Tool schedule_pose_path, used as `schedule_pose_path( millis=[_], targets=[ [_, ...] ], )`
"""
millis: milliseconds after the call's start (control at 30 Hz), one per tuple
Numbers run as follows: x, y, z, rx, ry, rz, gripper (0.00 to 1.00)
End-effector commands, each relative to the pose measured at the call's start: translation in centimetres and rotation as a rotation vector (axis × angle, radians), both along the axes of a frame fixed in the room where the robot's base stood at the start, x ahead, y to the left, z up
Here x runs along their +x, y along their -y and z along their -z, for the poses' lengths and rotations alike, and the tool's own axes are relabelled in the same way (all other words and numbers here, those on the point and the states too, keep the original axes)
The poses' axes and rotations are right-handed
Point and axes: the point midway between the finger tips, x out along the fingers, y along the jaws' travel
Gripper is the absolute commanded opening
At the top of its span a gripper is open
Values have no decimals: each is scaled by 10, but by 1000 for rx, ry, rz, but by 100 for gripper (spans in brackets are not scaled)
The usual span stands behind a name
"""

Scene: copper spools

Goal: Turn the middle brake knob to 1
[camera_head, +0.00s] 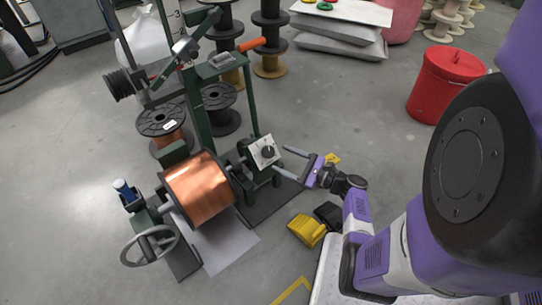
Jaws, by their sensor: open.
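A black knob (267,151) sits on a tilted white dial plate (260,154) at the right end of the green winding machine. The plate's marks and the knob's setting are too small to read. I cannot tell from this view whether other brake knobs are hidden. My gripper (280,160) is open and empty, just to the right of the dial plate. Its two grey fingers point left toward the plate, one higher and one lower in the picture. I cannot tell whether either finger touches the plate.
A large copper spool (200,188) is mounted left of the dial, with a handwheel (150,244) at front left. A yellow pedal (307,230) lies on the floor below my gripper. A red bucket (443,85) stands at right. The floor between bucket and machine is mostly clear.

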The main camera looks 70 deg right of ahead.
Motion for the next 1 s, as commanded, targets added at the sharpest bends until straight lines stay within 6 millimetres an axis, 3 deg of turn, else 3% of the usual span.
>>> schedule_pose_path(
  millis=[300, 667, 1000],
  targets=[
    [42, 8, 1, -3, -1, -1, 63],
    [48, 9, 0, -2, -2, 1, 63],
    [48, 9, 1, -2, -2, 1, 1]
  ],
)
